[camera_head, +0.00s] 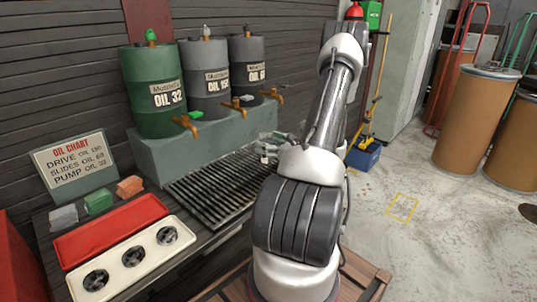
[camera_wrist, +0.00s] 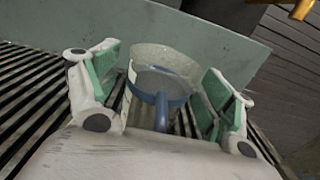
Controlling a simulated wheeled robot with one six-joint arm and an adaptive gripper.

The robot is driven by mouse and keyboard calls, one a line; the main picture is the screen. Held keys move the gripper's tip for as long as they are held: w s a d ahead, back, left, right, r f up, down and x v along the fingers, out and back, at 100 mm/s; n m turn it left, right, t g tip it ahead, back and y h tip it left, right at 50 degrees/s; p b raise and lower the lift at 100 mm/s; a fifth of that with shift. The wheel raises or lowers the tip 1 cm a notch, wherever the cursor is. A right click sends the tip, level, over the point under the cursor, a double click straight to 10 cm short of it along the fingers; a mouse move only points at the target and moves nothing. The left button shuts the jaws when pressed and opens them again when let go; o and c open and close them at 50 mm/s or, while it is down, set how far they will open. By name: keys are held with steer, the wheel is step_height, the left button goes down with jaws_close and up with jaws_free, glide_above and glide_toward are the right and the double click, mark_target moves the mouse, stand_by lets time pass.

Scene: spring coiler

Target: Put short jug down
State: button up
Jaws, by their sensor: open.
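The short jug (camera_wrist: 165,72) shows in the wrist view, a clear cup with a blue base and a blue handle pointing toward my wrist. It appears to stand on the dark slatted drain grate (camera_wrist: 40,95). My gripper (camera_wrist: 165,90) is open, with a green-padded finger on each side of the jug's handle and gaps between pads and handle. In the head view my arm hides the jug, and only a bit of the gripper (camera_head: 268,150) shows over the far end of the grate.
A green drum (camera_head: 152,88) and two grey drums (camera_head: 205,78) with brass taps (camera_head: 187,124) stand on a grey-green ledge behind the grate. The grate's near part is clear.

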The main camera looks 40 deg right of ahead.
steer(key=c, duration=1.3)
steer(key=shift+r, duration=0.1)
